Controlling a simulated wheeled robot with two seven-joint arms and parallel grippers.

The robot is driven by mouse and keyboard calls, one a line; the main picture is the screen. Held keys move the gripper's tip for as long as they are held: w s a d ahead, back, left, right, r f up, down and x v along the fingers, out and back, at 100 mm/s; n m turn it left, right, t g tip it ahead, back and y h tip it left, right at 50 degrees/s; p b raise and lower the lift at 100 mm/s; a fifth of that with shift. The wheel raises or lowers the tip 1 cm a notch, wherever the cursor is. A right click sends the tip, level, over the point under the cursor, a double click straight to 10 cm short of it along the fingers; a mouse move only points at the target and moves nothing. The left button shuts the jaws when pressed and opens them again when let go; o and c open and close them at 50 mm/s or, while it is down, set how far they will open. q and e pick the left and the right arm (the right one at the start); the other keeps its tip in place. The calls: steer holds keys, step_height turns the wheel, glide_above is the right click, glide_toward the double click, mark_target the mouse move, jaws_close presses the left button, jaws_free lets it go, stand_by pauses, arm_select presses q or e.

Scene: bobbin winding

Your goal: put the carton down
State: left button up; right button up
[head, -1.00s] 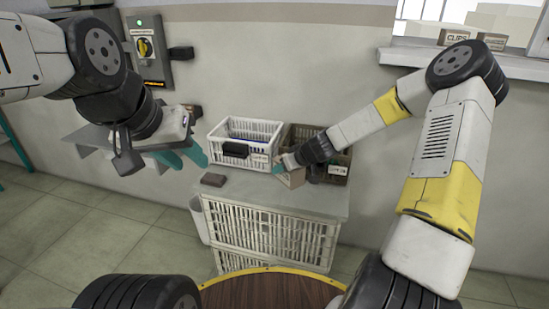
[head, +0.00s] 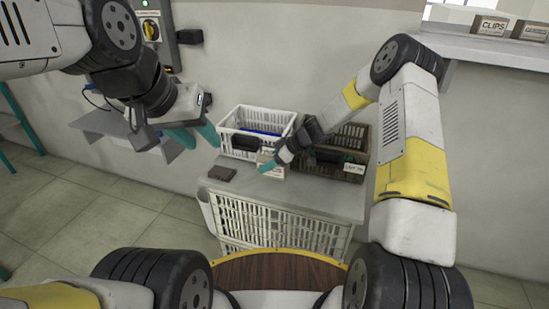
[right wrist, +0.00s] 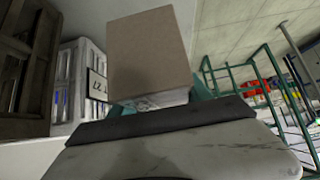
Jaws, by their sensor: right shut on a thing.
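The carton is a plain tan box (right wrist: 150,52), large in the right wrist view. My right gripper (head: 268,164) is shut on it. In the head view it is small and partly hidden behind the fingers, at the front of the white crate (head: 228,143), over the grey tabletop (head: 310,195). I cannot tell whether its underside touches the top. My left gripper (head: 196,136) is open and empty, with its teal fingers apart, left of the white crate and away from the carton.
A brown crate (head: 325,168) stands right of the white one. A small dark brown block (head: 222,173) lies on the tabletop, left of the carton. The front strip of the top is clear. A ledge (head: 480,48) with small boxes is at upper right.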

mark_target(268, 174)
steer(key=shift+f, duration=2.8)
steer(key=o, duration=1.5)
steer(key=shift+f, duration=0.1)
